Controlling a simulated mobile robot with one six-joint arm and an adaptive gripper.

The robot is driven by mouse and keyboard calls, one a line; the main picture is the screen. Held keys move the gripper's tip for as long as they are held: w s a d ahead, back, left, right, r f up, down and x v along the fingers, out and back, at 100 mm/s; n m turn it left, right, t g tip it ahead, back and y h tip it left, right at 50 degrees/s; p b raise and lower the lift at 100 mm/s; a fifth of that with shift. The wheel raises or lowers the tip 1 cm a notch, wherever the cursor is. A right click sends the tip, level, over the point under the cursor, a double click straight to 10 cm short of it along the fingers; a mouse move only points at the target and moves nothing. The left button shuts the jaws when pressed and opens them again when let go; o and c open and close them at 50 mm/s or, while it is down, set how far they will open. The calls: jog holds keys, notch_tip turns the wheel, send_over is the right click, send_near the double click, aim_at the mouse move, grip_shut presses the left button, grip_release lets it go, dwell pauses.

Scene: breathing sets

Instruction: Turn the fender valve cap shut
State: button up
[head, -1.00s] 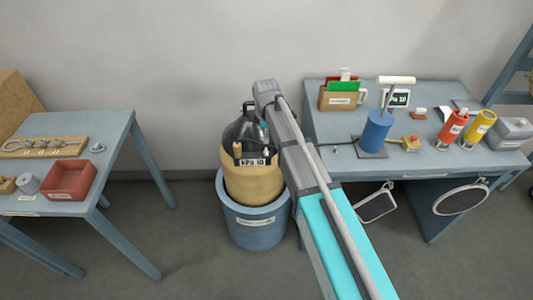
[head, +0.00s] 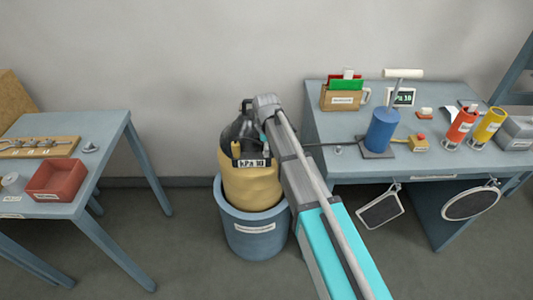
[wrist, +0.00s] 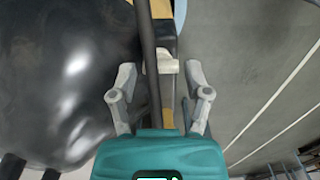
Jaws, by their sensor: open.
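The fender (head: 252,185), yellow below and black above, sits upright in a blue-grey tub (head: 255,243). A label reading "kPa 10" is on its front. My gripper (wrist: 160,73) is open beside the glossy black body (wrist: 60,70) in the wrist view. A small pale piece (wrist: 168,66) shows between its fingertips, in front of a yellow strip; I cannot tell if this is the valve cap or if the fingers touch it. A dark hose or rod (wrist: 149,50) passes between the fingers. In the head view my arm hides the fender's right side.
The right table (head: 330,120) holds a blue pump (head: 381,130), with a black hose running left behind my arm, and red and yellow cylinders. The left table (head: 95,185) holds a red tray (head: 57,180) and a tool board. Open floor lies between the left table and the tub.

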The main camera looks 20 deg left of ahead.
jog(key=shift+f, duration=0.4)
jog(key=shift+c, duration=0.3)
jog(key=c, duration=0.8)
